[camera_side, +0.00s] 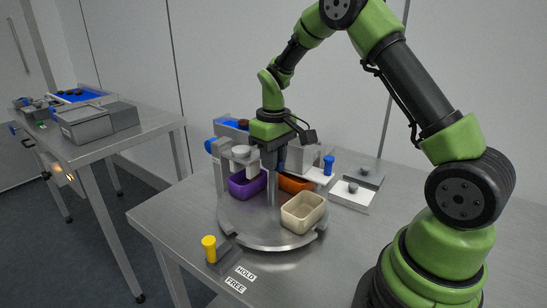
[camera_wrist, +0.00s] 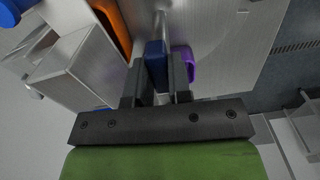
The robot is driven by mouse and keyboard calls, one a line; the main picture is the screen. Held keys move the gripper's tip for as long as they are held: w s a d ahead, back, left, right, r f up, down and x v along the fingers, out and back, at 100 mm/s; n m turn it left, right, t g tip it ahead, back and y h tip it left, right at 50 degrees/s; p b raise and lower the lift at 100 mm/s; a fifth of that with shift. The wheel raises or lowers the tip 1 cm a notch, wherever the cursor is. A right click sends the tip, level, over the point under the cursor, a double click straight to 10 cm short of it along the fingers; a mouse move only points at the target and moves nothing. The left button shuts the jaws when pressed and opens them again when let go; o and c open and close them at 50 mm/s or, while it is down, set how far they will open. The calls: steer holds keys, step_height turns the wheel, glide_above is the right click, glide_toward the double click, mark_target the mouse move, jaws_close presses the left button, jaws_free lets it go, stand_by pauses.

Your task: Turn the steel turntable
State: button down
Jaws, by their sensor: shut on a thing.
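The steel turntable (camera_side: 255,231) is a round disc on the table in the side view, with a purple bin (camera_side: 240,190), an orange bin (camera_side: 291,186) and a cream bin (camera_side: 303,213) on it. Its bare metal also fills the upper part of the wrist view (camera_wrist: 218,35). My gripper (camera_side: 269,163) points down above the middle of the turntable, behind the cream bin. In the wrist view my gripper (camera_wrist: 157,72) is shut on a blue block (camera_wrist: 154,49) between its fingers. What the blue block joins to is hidden.
A yellow knob (camera_side: 209,246) stands at the front left by labels reading HOLD and FREE. A blue knob (camera_side: 328,164) and white trays (camera_side: 353,199) are at the right. Grey and white fixtures (camera_side: 238,160) crowd the back edge. The front right tabletop is clear.

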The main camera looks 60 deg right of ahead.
steer(key=shift+n, duration=0.6)
stand_by(0.3)
steer(key=c, duration=1)
jaws_free()
steer(key=shift+c, duration=0.2)
step_height(320, 180, up, 9)
steer(key=shift+r, duration=0.5)
